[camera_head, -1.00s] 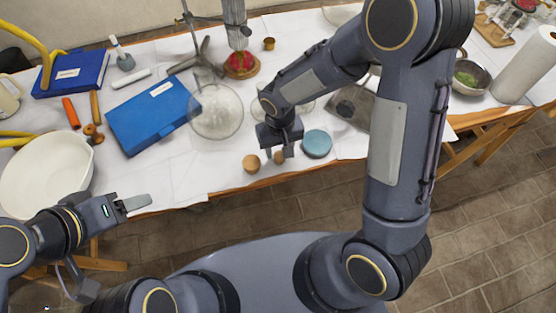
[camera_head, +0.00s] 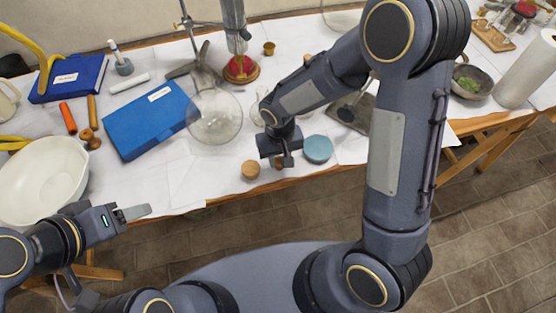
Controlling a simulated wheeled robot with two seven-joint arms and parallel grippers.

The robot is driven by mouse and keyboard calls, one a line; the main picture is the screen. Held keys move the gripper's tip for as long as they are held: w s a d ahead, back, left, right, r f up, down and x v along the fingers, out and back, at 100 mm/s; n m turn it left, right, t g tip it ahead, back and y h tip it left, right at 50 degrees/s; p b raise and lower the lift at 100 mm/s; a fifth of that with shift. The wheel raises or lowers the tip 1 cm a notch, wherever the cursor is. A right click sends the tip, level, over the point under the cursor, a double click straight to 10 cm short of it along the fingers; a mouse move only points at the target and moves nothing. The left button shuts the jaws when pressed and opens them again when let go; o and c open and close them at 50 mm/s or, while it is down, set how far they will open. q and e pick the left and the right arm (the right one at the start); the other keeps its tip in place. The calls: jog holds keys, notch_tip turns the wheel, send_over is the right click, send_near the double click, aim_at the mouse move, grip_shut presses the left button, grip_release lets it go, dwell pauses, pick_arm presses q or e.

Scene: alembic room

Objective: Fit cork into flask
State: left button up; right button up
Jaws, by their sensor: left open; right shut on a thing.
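The clear round glass flask (camera_head: 214,122) stands on the white-covered table left of centre, its neck pointing up. My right gripper (camera_head: 282,163) is low over the table's front edge, to the right of and nearer than the flask. It is shut on a small tan piece, apparently the cork (camera_head: 277,162), mostly hidden by the fingers. I cannot tell whether the piece touches the table. My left gripper (camera_head: 133,212) is open and empty near the front edge at the left, right of the white bowl.
A round wooden piece (camera_head: 250,169) lies just left of my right gripper, and a blue round object (camera_head: 318,149) to its right. A blue box (camera_head: 147,118) lies left of the flask. A white bowl (camera_head: 42,190) stands at the left. A metal stand (camera_head: 188,30) rises behind the flask.

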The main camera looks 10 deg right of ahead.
aim_at(279, 160)
pick_arm(q)
jog(key=shift+r, duration=0.1)
pick_arm(e)
jog(key=shift+r, duration=0.2)
pick_arm(q)
jog(key=shift+r+p, duration=1.1)
jog(key=shift+p, duration=0.1)
pick_arm(e)
jog(key=shift+r, duration=1.65)
